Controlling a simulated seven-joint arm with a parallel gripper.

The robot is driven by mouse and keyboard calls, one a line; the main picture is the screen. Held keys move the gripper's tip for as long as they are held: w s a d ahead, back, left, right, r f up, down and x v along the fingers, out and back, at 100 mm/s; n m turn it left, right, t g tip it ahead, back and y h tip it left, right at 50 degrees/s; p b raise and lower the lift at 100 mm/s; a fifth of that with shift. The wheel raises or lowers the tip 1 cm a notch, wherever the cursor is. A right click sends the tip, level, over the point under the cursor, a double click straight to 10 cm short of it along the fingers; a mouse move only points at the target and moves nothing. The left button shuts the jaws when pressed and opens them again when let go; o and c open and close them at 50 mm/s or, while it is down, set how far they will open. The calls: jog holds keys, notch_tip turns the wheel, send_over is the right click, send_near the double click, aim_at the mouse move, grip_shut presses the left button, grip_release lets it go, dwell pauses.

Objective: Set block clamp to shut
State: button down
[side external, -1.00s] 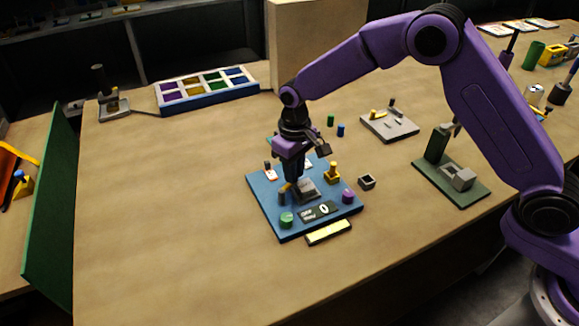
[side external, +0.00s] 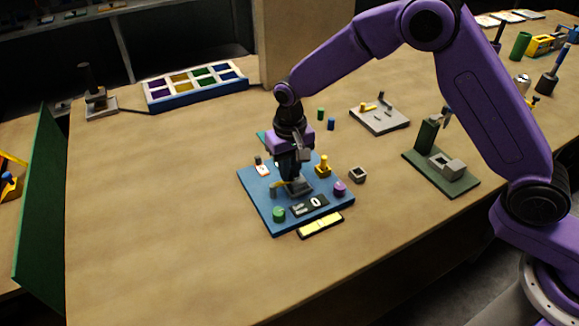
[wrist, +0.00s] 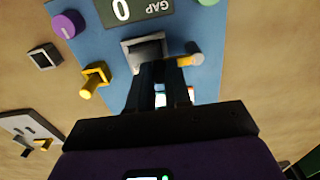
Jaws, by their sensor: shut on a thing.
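A blue baseplate (side external: 258,208) carries the block clamp. The clamp has a grey block (side external: 300,187) with a squared recess, clearer in the wrist view (wrist: 148,41). A yellow arm (wrist: 184,60) runs from a grey round post (wrist: 197,60) toward my fingers. The post also shows in the side view (side external: 273,192). My gripper (wrist: 157,68) is down at the block, with its dark fingers close together at the inner end of the yellow arm. It looks shut on that arm, though the fingers hide the contact. A display (side external: 309,205) on the plate reads 0.
A yellow upright piece (side external: 323,168), a purple knob (side external: 340,188) and a green knob (side external: 279,213) stand on the plate close around my gripper. A small dark square socket (side external: 358,175) lies right of it. The table to the left is clear.

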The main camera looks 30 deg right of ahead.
jog(key=c, duration=1.1)
grip_release()
jog(key=shift+o, duration=0.2)
jog(key=shift+r, duration=0.15)
notch_tip(320, 180, up, 17)
jog(key=shift+s+r, duration=0.1)
jog(key=s+d+f+n, duration=0.1)
jog(key=s+d+n, duration=0.3)
jog(key=s+d, duration=0.3)
jog(key=s+d+f+n, duration=0.2)
jog(key=s+d+n, duration=0.2)
jog(key=s, duration=1.1)
jog(key=s+d+f+n, duration=0.1)
jog(key=s+d+n, duration=0.3)
jog(key=s+d, duration=0.6)
jog(key=shift+s+d+f+n, duration=0.25)
jog(key=shift+s+f+n, duration=0.15)
jog(key=shift+s, duration=0.1)
